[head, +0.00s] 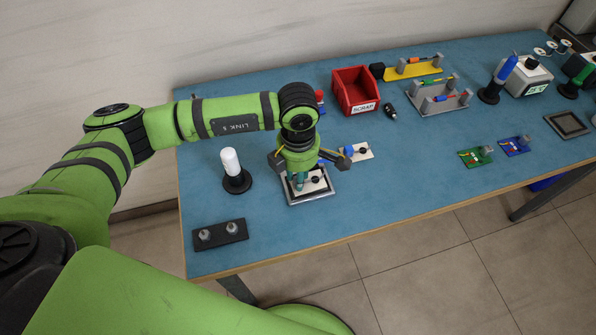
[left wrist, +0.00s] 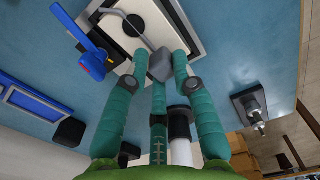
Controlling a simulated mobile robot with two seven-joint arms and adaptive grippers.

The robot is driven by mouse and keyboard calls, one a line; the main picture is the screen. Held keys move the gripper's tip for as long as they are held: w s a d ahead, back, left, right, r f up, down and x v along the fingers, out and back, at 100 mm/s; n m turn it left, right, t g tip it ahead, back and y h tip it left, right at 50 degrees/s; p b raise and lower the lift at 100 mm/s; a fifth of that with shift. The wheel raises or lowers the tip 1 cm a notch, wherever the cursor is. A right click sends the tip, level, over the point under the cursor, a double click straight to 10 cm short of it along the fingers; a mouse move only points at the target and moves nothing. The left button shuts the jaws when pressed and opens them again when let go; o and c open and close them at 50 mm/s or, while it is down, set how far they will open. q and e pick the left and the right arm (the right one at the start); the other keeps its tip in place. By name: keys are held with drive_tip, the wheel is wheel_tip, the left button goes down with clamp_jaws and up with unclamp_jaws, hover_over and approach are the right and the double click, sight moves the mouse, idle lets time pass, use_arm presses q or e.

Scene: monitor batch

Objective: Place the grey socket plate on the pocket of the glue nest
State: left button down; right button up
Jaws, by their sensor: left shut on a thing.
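My left gripper (head: 300,183) is low over the glue nest (head: 310,200), a grey-framed square with a light top and dark marks. In the left wrist view, the teal fingers (left wrist: 160,68) are shut on a small grey block, which I take to be the grey socket plate (left wrist: 160,64). The plate is over the nest (left wrist: 202,35), near one edge. A thin grey bent bar lies across the light top beside it. The fingers hide much of the plate and pocket, and I cannot tell whether the plate touches the nest. My right gripper is not in view.
A white bottle on a black stand (head: 231,163) is left of the nest. A black bar with two pegs (head: 220,234) lies at the front left. A white plate with a blue part (head: 362,152) is close behind right. A red scrap bin (head: 355,90) stands further back.

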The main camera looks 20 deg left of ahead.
use_arm(q)
drive_tip(key=c, duration=1)
unclamp_jaws()
drive_tip(key=shift+s+f, duration=0.1)
drive_tip(key=shift+f, duration=0.05)
wheel_tip(320, 180, up, 12)
drive_tip(key=b, duration=0.2)
drive_tip(key=shift+b, duration=0.3)
